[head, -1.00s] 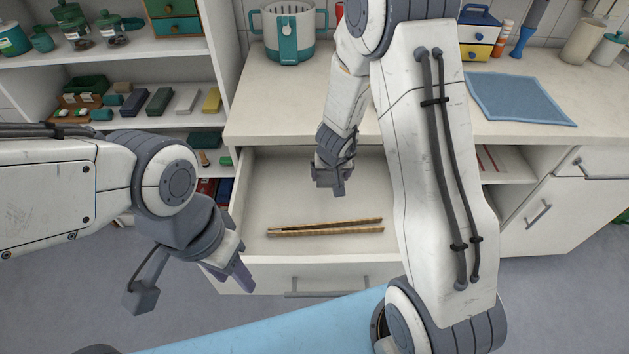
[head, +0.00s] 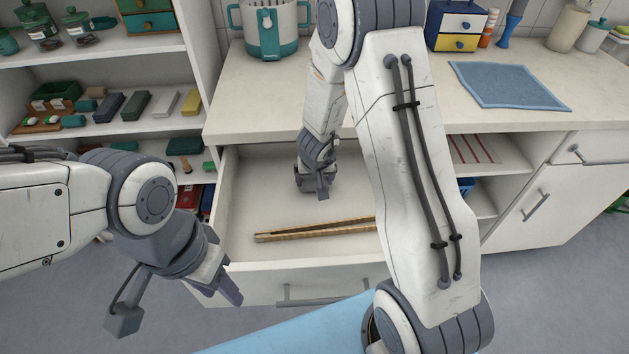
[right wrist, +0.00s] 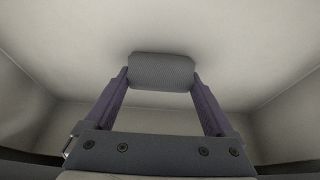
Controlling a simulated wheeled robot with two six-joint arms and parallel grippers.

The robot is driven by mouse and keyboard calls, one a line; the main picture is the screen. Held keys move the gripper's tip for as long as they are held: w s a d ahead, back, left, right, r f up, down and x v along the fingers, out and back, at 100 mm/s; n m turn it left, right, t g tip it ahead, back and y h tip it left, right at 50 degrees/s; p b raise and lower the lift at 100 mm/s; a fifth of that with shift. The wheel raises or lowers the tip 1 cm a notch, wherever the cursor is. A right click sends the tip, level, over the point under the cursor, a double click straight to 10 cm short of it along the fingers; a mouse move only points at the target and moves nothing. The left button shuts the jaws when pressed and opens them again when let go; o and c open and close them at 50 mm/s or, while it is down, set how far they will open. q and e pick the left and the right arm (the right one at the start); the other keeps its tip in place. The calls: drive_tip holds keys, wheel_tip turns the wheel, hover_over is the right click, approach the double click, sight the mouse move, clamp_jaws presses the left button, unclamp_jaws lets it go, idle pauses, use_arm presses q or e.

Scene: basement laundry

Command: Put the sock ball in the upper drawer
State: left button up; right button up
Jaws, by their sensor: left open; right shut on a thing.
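The upper drawer (head: 240,282) is pulled open under the counter, with a pale, mostly bare inside. My right gripper (head: 312,184) is inside the drawer's outline, toward its back. In the right wrist view, my right gripper (right wrist: 160,85) is shut on the sock ball (right wrist: 162,72), a grey, rounded block between the two fingertips. Pale drawer walls surround it there. The sock ball cannot be made out in the head view. Whether it touches the drawer floor I cannot tell. My left gripper (head: 178,303) is open and empty, in front of the drawer's left corner.
A pair of wooden tongs (head: 315,229) lies in the drawer's front part. The counter (head: 400,110) above holds a teal and white pot (head: 272,30), a small drawer box (head: 460,27) and a blue cloth (head: 510,85). Open shelves (head: 110,128) stand at left.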

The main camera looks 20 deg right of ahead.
drive_tip(key=shift+f, duration=0.2)
drive_tip(key=o, duration=1.2)
drive_tip(key=shift+r, duration=0.35)
drive_tip(key=p+v, duration=0.8)
drive_tip(key=v, duration=0.3)
drive_tip(key=shift+r, duration=0.35)
drive_tip(key=shift+s+a, duration=0.15)
